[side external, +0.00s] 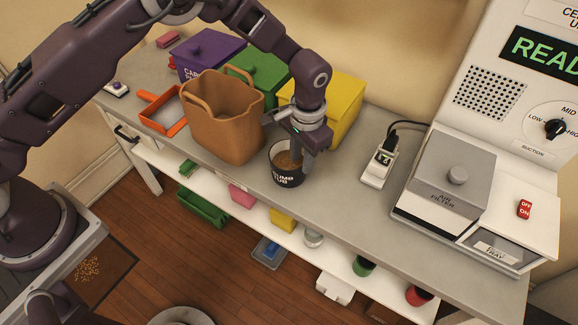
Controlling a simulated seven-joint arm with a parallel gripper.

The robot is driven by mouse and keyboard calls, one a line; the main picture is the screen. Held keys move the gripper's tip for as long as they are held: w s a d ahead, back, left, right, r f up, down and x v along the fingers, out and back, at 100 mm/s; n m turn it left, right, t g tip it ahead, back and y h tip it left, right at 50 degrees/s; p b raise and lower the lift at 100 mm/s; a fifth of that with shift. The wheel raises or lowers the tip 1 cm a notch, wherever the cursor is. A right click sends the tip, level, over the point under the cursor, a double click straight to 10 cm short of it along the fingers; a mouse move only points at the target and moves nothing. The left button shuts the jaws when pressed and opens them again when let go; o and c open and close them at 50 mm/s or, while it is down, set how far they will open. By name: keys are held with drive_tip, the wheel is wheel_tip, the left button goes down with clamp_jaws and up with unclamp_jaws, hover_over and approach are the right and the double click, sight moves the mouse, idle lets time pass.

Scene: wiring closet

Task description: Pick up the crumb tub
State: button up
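The crumb tub (287,179) is a small black cup with white lettering and brown contents. It stands upright near the front edge of the grey counter, right of a brown bin. My gripper (302,160) points down at the tub's right side, with a finger at or just over its right rim. I cannot tell whether the fingers touch the tub, and the far finger is not clearly visible, so how far the gripper is open is unclear.
The tall brown handled bin (222,128) stands close left of the tub. Purple (208,55), green (262,75) and yellow (343,110) boxes line the wall. A white plugged-in device (379,168) and a large machine (455,175) are right. Counter (335,185) between tub and device is clear.

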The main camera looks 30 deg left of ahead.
sight(300, 177)
wheel_tip(300, 177, down, 5)
drive_tip(key=shift+w+a+f, duration=0.15)
clamp_jaws()
idle(1.4)
